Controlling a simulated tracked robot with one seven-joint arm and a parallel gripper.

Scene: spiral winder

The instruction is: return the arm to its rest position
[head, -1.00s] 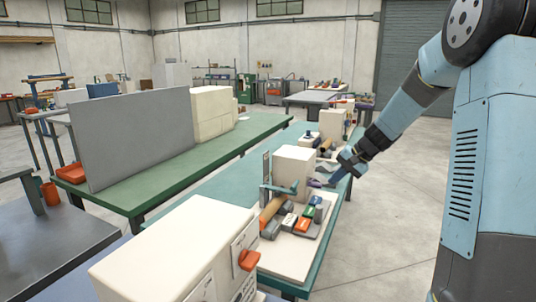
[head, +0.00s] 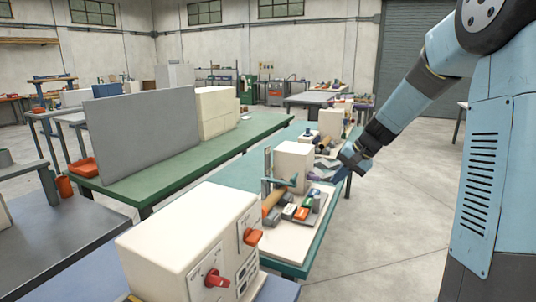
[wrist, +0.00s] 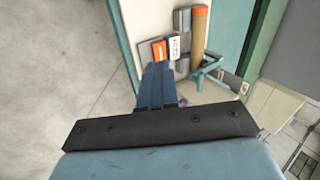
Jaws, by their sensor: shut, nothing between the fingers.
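My arm reaches down from the upper right in the head view. My gripper (head: 338,172) is at its end, small and partly unclear, near the right edge of the green-topped bench (head: 215,177). In the wrist view, the blue fingers of my gripper (wrist: 157,68) are together, with nothing held between them. Beyond the fingertips lies a pale board (head: 287,240) with several grey, orange and white blocks (head: 302,212) and a tan cylinder (wrist: 200,30). I cannot tell the exact height of my gripper above the bench.
A cream box (head: 293,166) stands on the bench close to my gripper. A cream machine with red knobs (head: 185,238) fills the near foreground. A grey upright panel (head: 143,138) stands on the left bench. Bare concrete floor (head: 405,210) lies open right of the bench.

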